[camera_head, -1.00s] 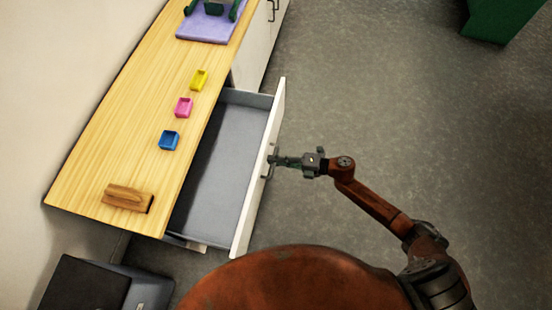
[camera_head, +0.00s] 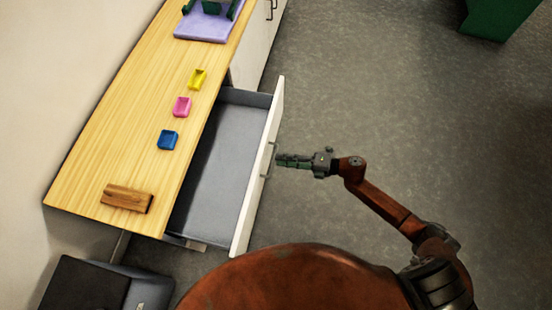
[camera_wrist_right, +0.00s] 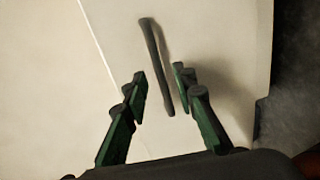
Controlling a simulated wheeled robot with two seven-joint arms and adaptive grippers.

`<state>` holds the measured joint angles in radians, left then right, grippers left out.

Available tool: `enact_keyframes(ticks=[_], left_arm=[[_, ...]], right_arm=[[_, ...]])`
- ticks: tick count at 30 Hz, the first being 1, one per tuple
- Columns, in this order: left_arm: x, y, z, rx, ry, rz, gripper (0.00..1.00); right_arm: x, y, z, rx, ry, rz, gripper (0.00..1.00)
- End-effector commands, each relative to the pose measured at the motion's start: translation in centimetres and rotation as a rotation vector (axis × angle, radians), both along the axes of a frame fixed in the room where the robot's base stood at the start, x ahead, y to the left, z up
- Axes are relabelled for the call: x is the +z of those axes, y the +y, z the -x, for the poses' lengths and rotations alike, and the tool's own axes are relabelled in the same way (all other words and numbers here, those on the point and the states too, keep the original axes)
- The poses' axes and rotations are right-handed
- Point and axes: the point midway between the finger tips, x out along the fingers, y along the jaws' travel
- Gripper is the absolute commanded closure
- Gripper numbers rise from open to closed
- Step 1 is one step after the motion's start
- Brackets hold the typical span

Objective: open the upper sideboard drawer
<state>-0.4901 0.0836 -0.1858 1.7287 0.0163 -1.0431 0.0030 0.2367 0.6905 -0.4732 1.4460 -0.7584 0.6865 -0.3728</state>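The upper sideboard drawer (camera_head: 231,165) is pulled out from the sideboard (camera_head: 110,160) and its grey inside shows empty in the head view. Its white front (camera_head: 248,208) carries a dark bar handle (camera_head: 270,160). The handle also shows in the right wrist view (camera_wrist_right: 156,66). My right gripper (camera_head: 279,160) is just in front of the handle and apart from it. In the right wrist view its green fingers (camera_wrist_right: 159,80) are spread, one on each side of the handle's lower end in the picture, with nothing held. My left gripper is not in view.
A dark box (camera_head: 85,285) stands at lower left.

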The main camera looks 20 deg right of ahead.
Motion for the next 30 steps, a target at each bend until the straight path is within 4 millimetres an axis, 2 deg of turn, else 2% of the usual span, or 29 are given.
enact_keyframes(ticks=[1, 6, 12, 17, 30], left_arm=[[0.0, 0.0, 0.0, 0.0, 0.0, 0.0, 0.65], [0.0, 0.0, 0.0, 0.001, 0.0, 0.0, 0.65], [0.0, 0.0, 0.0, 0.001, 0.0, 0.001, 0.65], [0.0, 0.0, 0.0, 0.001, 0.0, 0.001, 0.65], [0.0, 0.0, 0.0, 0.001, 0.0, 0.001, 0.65]], right_arm=[[0.1, -1.1, 0.6, 0.0, 0.002, 0.003, 0.75], [0.8, -4.0, 2.3, 0.0, 0.001, 0.003, 0.75], [1.4, -6.3, 3.6, 0.0, 0.001, 0.002, 0.75], [1.6, -6.9, 3.9, 0.0, 0.0, 0.001, 0.75], [1.6, -6.9, 3.9, 0.001, 0.0, 0.0, 0.75]])
